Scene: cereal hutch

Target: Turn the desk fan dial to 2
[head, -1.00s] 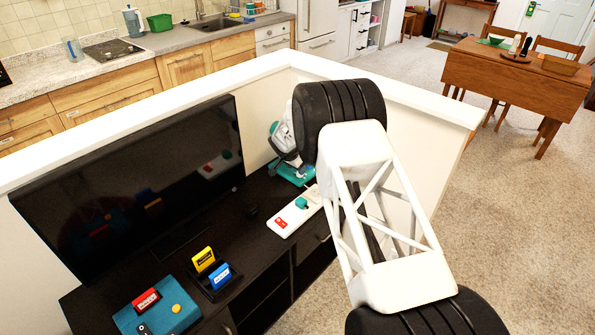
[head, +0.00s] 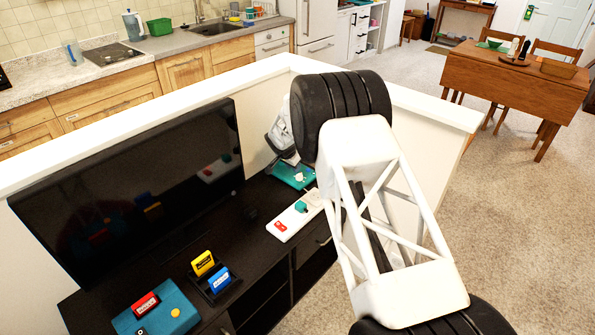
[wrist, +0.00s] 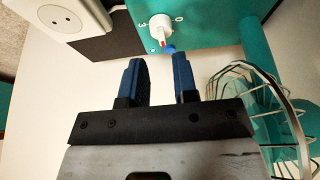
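The desk fan's teal base (head: 288,172) stands on the black cabinet near the low wall in the head view. Its white dial (head: 299,177) is small there. In the wrist view, the white dial (wrist: 158,27) sits on the teal base (wrist: 205,22), with a red pointer mark toward the lower right. A 3 and a 0 show beside it, and a small blue spot lies just below it. The fan's wire cage (wrist: 262,85) is at the right. My gripper (wrist: 158,66) is open and empty, its blue fingers apart and short of the dial in the picture.
A white power strip (head: 281,227) with a red switch and teal plug lies near the fan; a white socket (wrist: 62,12) shows in the wrist view. A dark television (head: 130,180) stands left.

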